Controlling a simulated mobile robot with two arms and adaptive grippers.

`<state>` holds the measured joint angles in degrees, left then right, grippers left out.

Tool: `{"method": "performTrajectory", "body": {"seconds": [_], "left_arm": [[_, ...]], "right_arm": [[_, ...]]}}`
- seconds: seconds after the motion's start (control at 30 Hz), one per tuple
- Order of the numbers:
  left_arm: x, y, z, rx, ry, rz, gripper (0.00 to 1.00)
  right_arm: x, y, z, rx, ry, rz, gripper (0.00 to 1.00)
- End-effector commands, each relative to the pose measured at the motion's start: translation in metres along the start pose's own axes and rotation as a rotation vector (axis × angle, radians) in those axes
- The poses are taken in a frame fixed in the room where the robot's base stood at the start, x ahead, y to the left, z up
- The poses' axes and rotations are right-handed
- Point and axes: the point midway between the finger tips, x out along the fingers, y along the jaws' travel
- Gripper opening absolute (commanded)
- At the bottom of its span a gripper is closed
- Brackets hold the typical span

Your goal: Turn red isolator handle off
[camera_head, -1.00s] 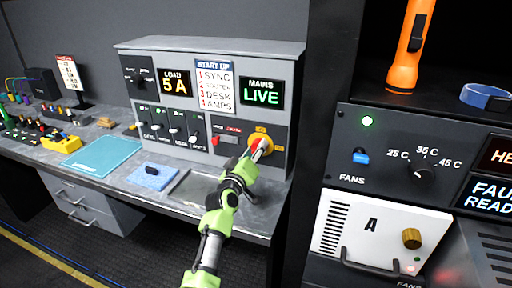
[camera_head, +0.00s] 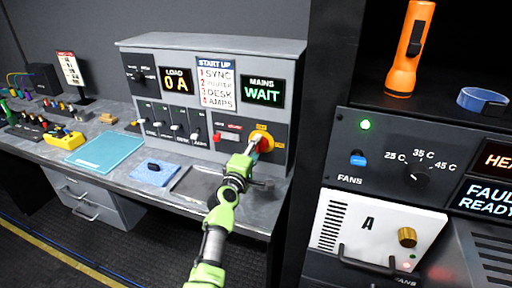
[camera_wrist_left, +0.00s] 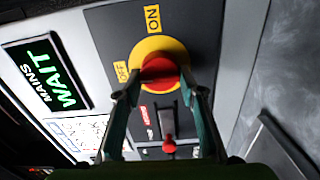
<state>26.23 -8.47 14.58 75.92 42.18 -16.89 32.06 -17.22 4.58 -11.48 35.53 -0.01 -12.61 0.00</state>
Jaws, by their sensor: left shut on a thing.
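The red isolator handle (camera_head: 266,143) sits on a round yellow plate (camera_head: 262,132) on the grey panel's right side. My left gripper (camera_head: 253,146) is shut on the handle. In the left wrist view, the handle (camera_wrist_left: 160,68) lies between the two fingertips (camera_wrist_left: 161,82) of my left gripper, with the yellow plate around it. An "ON" label (camera_wrist_left: 152,18) and an "OFF" label (camera_wrist_left: 121,71) stand beside the plate. The fingers partly hide the handle, and its exact angle is hard to tell. The mains display (camera_head: 263,91) reads "WAIT" and the load display (camera_head: 176,81) reads "0 A". My right gripper is out of view.
A smaller red switch (camera_wrist_left: 168,146) is close to my left gripper's fingers. Several breaker switches (camera_head: 175,127) are left of the handle. A blue pad (camera_head: 153,173) and a grey tray (camera_head: 195,184) lie on the desk below. A dark rack (camera_head: 400,130) stands at right.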

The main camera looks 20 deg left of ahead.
Motion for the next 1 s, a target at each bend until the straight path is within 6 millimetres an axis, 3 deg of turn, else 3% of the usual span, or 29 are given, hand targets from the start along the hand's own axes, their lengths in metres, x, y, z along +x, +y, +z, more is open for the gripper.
{"method": "performTrajectory", "body": {"seconds": [0.67, 0.7, 0.77, 1.0], "left_arm": [[-0.0002, -0.0015, 0.0001, -0.069, 0.0, -0.002, 0.15], [-0.0002, -0.0015, 0.0001, -0.069, 0.0, -0.002, 0.39], [-0.0002, -0.0014, 0.0001, -0.069, 0.0, -0.002, 0.52], [-0.0001, -0.0009, 0.0002, -0.067, 0.0, -0.001, 0.52]], "right_arm": [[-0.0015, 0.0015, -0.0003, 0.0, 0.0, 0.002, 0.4], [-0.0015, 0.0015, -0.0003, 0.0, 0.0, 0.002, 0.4], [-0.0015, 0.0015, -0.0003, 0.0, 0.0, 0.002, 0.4], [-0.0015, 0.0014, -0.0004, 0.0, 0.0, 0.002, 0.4]]}}
